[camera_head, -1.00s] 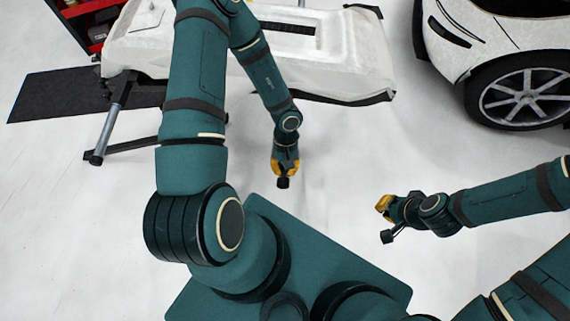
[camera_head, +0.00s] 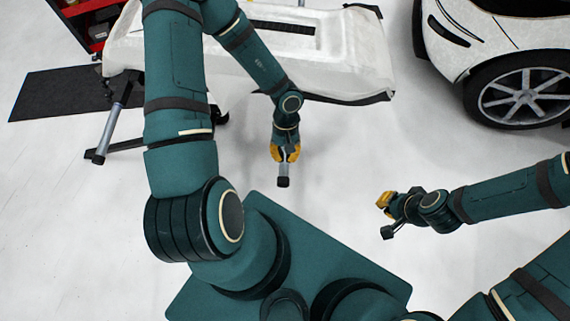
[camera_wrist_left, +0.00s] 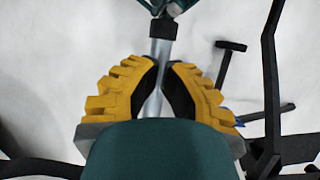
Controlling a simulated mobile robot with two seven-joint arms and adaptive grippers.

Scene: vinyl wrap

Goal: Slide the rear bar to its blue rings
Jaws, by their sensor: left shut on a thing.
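My left gripper (camera_head: 285,153) has its yellow fingers shut on a grey metal bar (camera_head: 283,170) with a black end cap (camera_head: 283,183), near the middle of the head view. In the left wrist view the bar (camera_wrist_left: 160,55) runs up from between the fingers (camera_wrist_left: 160,88) to its black cap (camera_wrist_left: 163,28). My right gripper (camera_head: 384,203) is away to the right, holding nothing visible.
A white panel (camera_head: 350,60) rests on a stand (camera_head: 108,132) behind my left arm. Black frame bars (camera_wrist_left: 271,80) rise at the right of the wrist view. A white car (camera_head: 490,50) stands at the upper right. A red cabinet (camera_head: 80,15) stands upper left. Floor between the grippers is clear.

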